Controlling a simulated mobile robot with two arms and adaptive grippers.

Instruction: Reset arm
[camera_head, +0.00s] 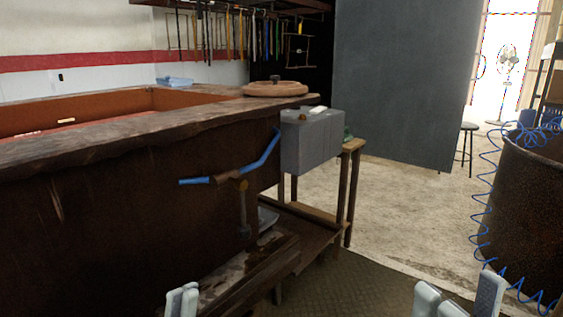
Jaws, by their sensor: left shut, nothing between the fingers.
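My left gripper (182,300) shows only its fingertips at the bottom edge, left of centre. Its fingers are together with nothing between them. My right gripper (458,303) shows at the bottom edge, right of centre. Its fingers stand apart and no object shows between them. Both arms are otherwise out of view. Neither gripper is seen touching anything. The rack rail (243,10) runs along the back wall with several long-handled tools hanging from it, far from both grippers.
A rusty barrel (540,205) with a coiled blue hose stands right. The middle-right floor is clear.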

